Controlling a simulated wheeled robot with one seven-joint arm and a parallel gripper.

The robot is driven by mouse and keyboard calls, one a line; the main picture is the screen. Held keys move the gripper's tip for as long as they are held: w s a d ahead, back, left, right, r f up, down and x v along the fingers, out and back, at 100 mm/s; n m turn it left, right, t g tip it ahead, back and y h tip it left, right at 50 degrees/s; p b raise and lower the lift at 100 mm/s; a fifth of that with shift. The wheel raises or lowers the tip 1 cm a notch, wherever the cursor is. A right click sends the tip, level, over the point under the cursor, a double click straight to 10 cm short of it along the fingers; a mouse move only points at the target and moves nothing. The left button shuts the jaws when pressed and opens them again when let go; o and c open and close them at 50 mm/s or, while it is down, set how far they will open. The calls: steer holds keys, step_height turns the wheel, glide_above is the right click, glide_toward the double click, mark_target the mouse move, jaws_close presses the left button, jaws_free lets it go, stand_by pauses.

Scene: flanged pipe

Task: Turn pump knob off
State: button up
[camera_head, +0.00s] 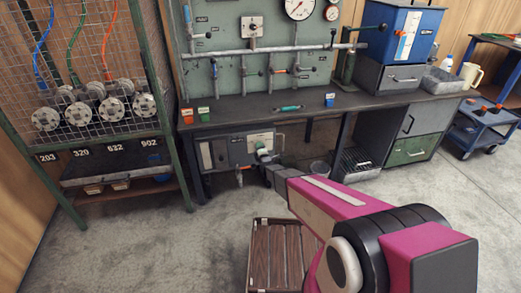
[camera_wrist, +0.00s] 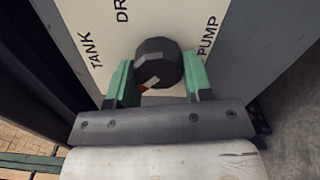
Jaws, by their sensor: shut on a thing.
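The dark, faceted knob (camera_wrist: 158,64) shows in the wrist view on a pale panel (camera_wrist: 108,28) marked TANK, PUMP and a partly hidden word starting DR. A small orange mark shows at its lower left edge. My gripper (camera_wrist: 158,80) has a green finger on each side of the knob and is shut on it. In the head view my gripper (camera_head: 264,155) reaches the pale panel of the grey unit under the bench, and my arm and gripper hide the knob there.
The workbench (camera_head: 245,105) overhangs the unit, with its dark leg (camera_head: 343,132) to the right. A slatted wooden crate (camera_head: 262,225) stands on the floor below my arm. A wire-mesh rack (camera_head: 75,140) stands at the left. Open floor lies left of the crate.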

steer(key=shift+f+n, duration=0.1)
steer(key=shift+n, duration=0.9)
steer(key=o, duration=0.9)
steer(key=v, duration=1.1)
steer(key=shift+w, duration=0.1)
